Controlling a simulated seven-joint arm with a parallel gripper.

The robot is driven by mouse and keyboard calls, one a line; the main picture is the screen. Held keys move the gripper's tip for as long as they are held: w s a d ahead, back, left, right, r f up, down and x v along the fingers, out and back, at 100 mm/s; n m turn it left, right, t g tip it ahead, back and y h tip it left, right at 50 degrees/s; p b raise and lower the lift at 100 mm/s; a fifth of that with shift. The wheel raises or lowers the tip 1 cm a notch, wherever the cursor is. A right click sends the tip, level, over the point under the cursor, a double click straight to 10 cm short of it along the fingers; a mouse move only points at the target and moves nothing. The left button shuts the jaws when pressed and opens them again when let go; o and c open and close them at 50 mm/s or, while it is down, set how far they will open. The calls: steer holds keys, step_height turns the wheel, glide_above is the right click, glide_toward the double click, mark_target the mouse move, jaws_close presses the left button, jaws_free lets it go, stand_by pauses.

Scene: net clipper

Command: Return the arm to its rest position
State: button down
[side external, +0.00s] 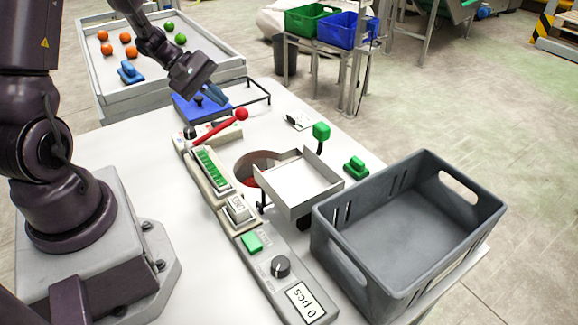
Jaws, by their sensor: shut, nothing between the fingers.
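My gripper (213,95) is at the upper middle of the side external view, at the end of my dark arm. It is shut and empty. It hangs above the blue base (196,110) at the far end of the white table. A black knob stands on that base just below it. I cannot tell how large the gap between them is.
A red-knobbed lever (240,115) rises nearby. A white tray (300,183), a green knob (321,131) and a grey crate (350,262) stand to the right. A control strip (305,303) runs along the front. A bin (100,90) holds oranges and green fruit behind.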

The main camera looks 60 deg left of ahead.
steer(key=s+d+r+m+y, duration=0.3)
steer(key=s+d+r+m, duration=0.2)
steer(key=d+r+m, duration=0.3)
steer(key=s+d+r+m+g+y, duration=0.1)
steer(key=s+d+r+m+y, duration=0.2)
steer(key=s+d+r+m, duration=0.3)
steer(key=shift+s+d+r+m+y, duration=0.3)
steer(key=shift+d+r+m, duration=0.75)
steer(key=shift+r+m, duration=0.7)
